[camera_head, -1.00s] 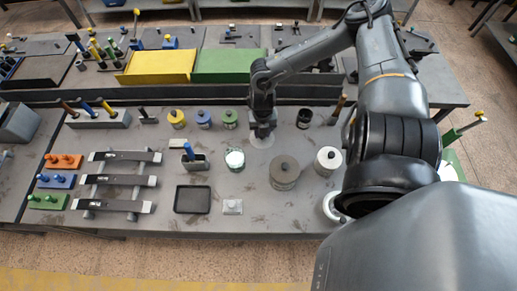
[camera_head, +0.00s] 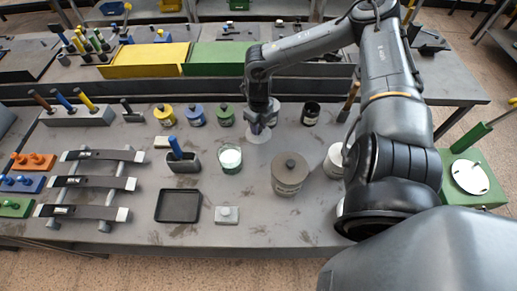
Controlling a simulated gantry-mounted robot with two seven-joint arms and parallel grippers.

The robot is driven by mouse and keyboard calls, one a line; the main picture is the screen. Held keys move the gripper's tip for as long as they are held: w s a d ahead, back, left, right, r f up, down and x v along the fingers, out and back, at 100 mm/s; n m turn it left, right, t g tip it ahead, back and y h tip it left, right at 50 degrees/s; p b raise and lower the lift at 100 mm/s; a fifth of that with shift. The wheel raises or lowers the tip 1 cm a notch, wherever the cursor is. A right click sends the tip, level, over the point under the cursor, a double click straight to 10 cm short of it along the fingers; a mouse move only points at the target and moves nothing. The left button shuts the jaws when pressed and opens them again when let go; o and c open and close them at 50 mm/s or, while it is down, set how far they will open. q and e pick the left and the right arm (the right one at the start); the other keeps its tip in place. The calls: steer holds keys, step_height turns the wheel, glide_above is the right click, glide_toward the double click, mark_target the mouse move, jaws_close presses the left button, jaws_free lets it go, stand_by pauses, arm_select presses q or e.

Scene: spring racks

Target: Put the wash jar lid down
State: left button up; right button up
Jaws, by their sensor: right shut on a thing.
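My right gripper (camera_head: 259,127) reaches down at the back middle of the near bench. It is shut on the wash jar lid (camera_head: 257,138), a pale flat disc just under its fingertips. I cannot tell whether the disc touches the bench top. An open glass jar with white contents (camera_head: 230,158) stands in front and to the left of the gripper, without a lid on it. A larger grey-lidded jar (camera_head: 289,174) stands in front and to the right. My left gripper is out of view.
Yellow (camera_head: 163,116), blue (camera_head: 196,116) and green (camera_head: 226,116) jars stand left of the gripper, a dark jar (camera_head: 311,114) right. A black tray (camera_head: 178,205) and a small pale block (camera_head: 227,215) lie in front. A white jar (camera_head: 334,160) is partly behind my arm.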

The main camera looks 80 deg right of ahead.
step_height(320, 180, down, 5)
steer(key=shift+f, duration=0.1)
step_height(320, 180, down, 4)
steer(key=shift+f+b, duration=0.1)
steer(key=shift+b, duration=0.3)
steer(key=shift+f, duration=0.2)
steer(key=o, duration=1.1)
steer(key=shift+r, duration=0.1)
steer(key=shift+r, duration=0.1)
